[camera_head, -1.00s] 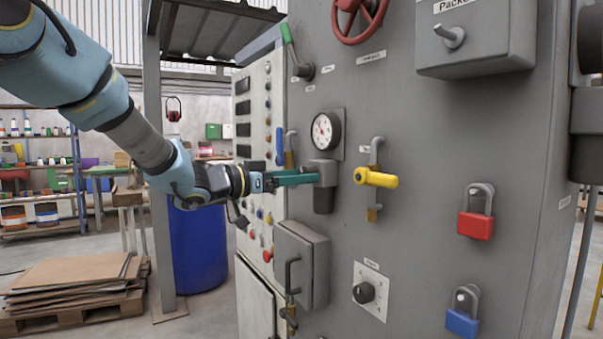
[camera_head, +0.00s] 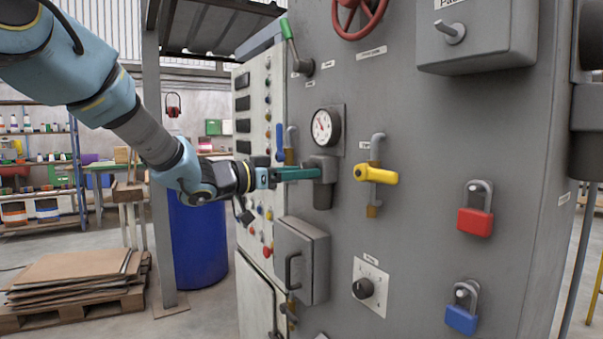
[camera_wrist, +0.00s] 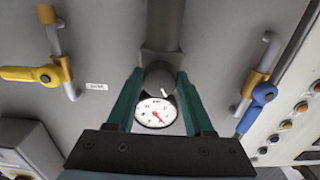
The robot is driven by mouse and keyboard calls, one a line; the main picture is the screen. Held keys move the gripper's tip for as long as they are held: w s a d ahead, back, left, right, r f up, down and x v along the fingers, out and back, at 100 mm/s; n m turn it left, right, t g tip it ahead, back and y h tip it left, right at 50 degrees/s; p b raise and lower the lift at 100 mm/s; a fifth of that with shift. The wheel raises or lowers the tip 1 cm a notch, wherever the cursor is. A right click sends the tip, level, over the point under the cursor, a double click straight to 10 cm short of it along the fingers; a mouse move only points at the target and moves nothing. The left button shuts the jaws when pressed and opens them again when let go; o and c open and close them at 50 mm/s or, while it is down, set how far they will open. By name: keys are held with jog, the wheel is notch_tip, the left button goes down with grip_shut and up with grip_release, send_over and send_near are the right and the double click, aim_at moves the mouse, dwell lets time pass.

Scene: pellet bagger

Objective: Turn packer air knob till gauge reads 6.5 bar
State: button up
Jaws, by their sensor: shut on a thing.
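The round white air gauge (camera_head: 322,127) with a dark rim is on the grey cabinet front. It also shows between my fingers in the wrist view (camera_wrist: 156,112), with a red needle; its scale is too small to read surely. The grey air knob (camera_head: 328,167) sits just below the gauge, on a dark regulator body. My gripper (camera_head: 318,173) reaches it from the left with its green fingers shut on the knob.
A yellow valve handle (camera_head: 377,175) is close to the right of the knob. A blue handle (camera_head: 280,141) is to the left, beside a button panel. A grey box (camera_head: 302,262) sticks out below. Red (camera_head: 475,220) and blue (camera_head: 462,319) padlocks hang further right.

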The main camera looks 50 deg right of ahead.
grip_shut()
jog(key=shift+f+m+b, duration=0.1)
jog(key=shift+m+b, duration=0.2)
jog(key=m+b, duration=1.5)
jog(key=m, duration=0.2)
jog(key=shift+w+b, duration=0.1)
jog(key=shift+b, duration=0.2)
